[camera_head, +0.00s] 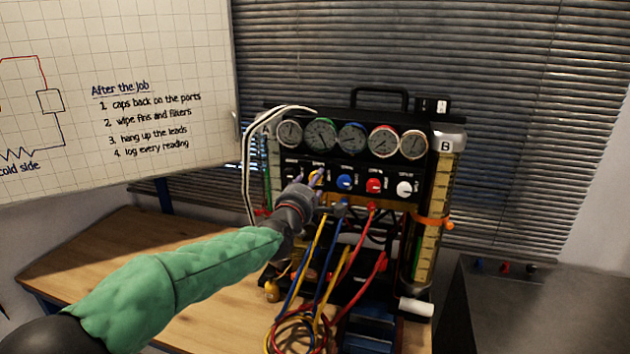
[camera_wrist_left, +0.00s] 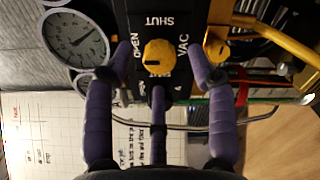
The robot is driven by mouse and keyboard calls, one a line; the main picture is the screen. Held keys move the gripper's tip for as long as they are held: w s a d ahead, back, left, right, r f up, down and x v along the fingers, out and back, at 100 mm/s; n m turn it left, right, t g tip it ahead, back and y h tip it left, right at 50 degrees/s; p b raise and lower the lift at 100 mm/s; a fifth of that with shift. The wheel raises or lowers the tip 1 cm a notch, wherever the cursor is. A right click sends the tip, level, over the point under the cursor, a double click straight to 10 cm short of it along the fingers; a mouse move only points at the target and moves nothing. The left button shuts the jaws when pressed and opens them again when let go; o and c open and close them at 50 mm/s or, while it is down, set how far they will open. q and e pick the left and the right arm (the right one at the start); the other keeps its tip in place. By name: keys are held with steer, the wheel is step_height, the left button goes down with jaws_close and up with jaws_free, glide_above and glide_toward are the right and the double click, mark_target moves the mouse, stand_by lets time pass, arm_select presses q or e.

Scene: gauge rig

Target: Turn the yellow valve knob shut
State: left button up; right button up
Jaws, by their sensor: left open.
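The yellow valve knob (camera_wrist_left: 158,53) is on a black panel in the left wrist view, with OPEN, SHUT and VAC printed around it. In the head view only a bit of the yellow knob (camera_head: 314,177) shows past my fingers. My left gripper (camera_wrist_left: 161,62) has purple fingers spread open, one on each side of the knob and a third below it in the picture. I cannot tell whether any finger touches the knob. In the head view my left gripper (camera_head: 309,186) is at the left of the knob row. My right gripper is not in view.
Blue (camera_head: 344,183), red (camera_head: 374,186) and white (camera_head: 405,188) knobs sit to the right, below several gauges (camera_head: 352,138). Coloured hoses (camera_head: 305,330) hang in front and coil on the wooden table (camera_head: 110,250). A whiteboard (camera_head: 120,90) stands at the left.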

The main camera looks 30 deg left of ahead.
arm_select(q)
steer(key=shift+x, duration=1.65)
jaws_close()
